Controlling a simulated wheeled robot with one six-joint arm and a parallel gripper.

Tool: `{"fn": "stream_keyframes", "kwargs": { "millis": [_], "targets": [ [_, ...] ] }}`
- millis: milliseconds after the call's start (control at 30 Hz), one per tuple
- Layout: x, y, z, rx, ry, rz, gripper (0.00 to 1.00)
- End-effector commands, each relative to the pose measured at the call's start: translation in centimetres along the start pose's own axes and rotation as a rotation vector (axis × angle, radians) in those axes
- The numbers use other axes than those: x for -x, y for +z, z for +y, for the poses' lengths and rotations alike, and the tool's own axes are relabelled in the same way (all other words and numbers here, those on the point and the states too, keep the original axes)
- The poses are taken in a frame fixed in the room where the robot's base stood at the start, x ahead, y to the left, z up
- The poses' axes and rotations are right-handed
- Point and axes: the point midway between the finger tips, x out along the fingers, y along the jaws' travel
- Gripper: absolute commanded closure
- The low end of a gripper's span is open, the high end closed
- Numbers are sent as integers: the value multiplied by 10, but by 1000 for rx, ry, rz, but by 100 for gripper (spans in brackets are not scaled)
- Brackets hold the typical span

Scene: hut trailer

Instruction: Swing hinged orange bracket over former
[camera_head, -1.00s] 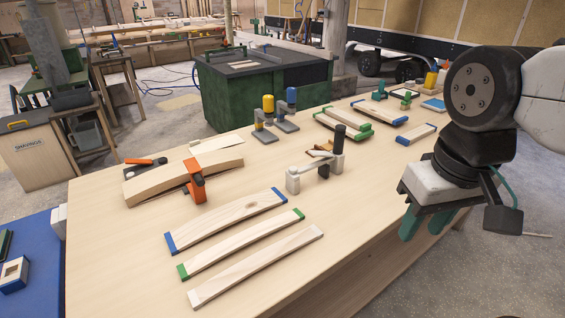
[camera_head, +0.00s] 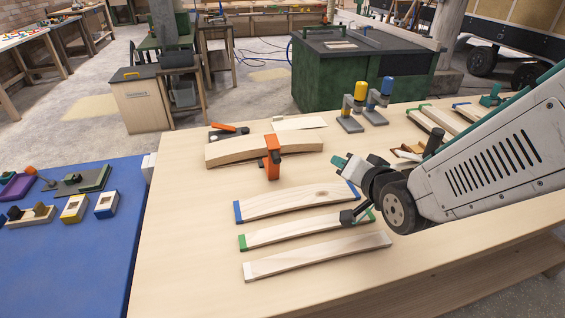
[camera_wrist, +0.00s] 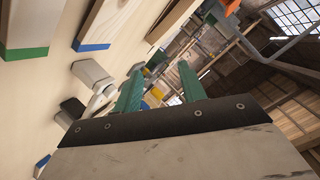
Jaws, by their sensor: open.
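The orange bracket (camera_head: 272,158) stands upright at the front edge of the curved wooden former (camera_head: 225,152), in the middle of the table. Whether its top arm lies over the former is hard to tell. My gripper (camera_head: 343,163) is to the right of the bracket, above the table and clear of it. In the wrist view its two green fingers (camera_wrist: 160,68) are apart with nothing between them. An orange piece, apparently the bracket, shows at the top of the wrist view (camera_wrist: 224,20).
Wooden strips with blue (camera_head: 300,201), green (camera_head: 300,230) and pale (camera_head: 320,257) ends lie in front of the former. A pale clamp (camera_wrist: 92,73) is close to my gripper. Yellow (camera_head: 350,115) and blue-topped (camera_head: 376,105) clamps stand behind. A blue table (camera_head: 95,270) is at left.

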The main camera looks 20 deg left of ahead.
Motion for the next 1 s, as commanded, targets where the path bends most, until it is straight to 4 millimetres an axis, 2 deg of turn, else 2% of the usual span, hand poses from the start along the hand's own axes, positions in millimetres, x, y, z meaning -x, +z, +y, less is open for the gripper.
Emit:
{"fn": "stream_keyframes", "kwargs": {
  "millis": [33, 100, 200, 333, 533, 800, 1000],
  "targets": [
    [-13, 21, -14, -27, -69, 17, 59],
    [-22, 40, -34, -72, -167, 55, 59],
    [-26, 62, -55, -129, -287, 93, 59],
    [-25, 80, -72, -180, -390, 119, 59],
    [-32, 85, -84, -207, -441, 134, 59],
    [-70, 77, -101, -206, -440, 136, 59],
    [-89, 73, -109, -205, -439, 136, 59]
  ]
}}
